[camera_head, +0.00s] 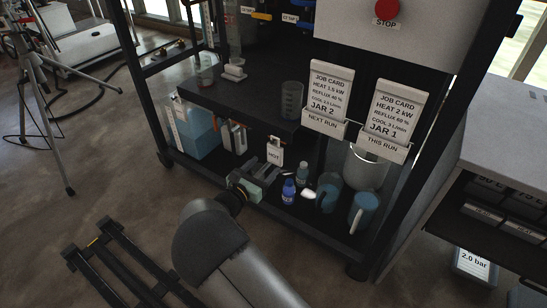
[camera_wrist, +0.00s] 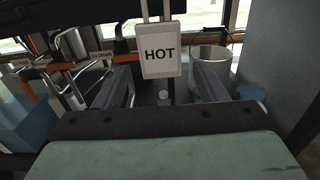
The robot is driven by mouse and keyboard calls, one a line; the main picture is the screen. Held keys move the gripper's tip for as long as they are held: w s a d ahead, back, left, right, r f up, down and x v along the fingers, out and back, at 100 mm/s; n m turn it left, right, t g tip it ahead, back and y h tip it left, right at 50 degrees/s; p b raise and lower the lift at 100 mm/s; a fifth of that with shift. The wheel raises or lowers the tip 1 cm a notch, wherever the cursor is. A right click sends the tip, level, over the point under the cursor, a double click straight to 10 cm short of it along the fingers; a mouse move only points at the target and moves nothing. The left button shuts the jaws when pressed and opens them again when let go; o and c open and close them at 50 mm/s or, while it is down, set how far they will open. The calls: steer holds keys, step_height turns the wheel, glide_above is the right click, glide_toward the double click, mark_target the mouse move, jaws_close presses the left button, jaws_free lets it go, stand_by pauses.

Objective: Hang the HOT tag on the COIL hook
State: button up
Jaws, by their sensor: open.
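The HOT tag (camera_head: 274,156) is a white card with black letters, hanging upright just below the front edge of the dark shelf. In the wrist view the HOT tag (camera_wrist: 160,54) faces me, with two pale strips running up from it out of the picture. My gripper (camera_head: 263,174) is low in front of the tag, over the lower deck. In the wrist view my gripper (camera_wrist: 165,88) is open, its two grey fingers apart on either side of the tag's lower edge, with nothing held. I cannot make out a hook marked COIL in either view.
A blue bottle (camera_head: 289,191), blue jugs (camera_head: 328,193) and a metal pot (camera_head: 366,167) stand right of my gripper on the lower deck. A blue tank (camera_head: 196,132) is at left. Two job cards (camera_head: 327,96) hang at right. Orange-labelled pipework (camera_wrist: 103,57) is left of the tag.

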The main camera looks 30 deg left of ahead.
mark_target(274, 153)
steer(key=shift+w+b, duration=0.5)
steer(key=shift+w, duration=2.8)
jaws_close()
steer(key=shift+r, duration=0.2)
steer(key=shift+r+p, duration=0.55)
steer(key=shift+p, duration=0.05)
steer(key=shift+s, duration=0.15)
steer(key=s+p, duration=0.2)
steer(key=s, duration=0.7)
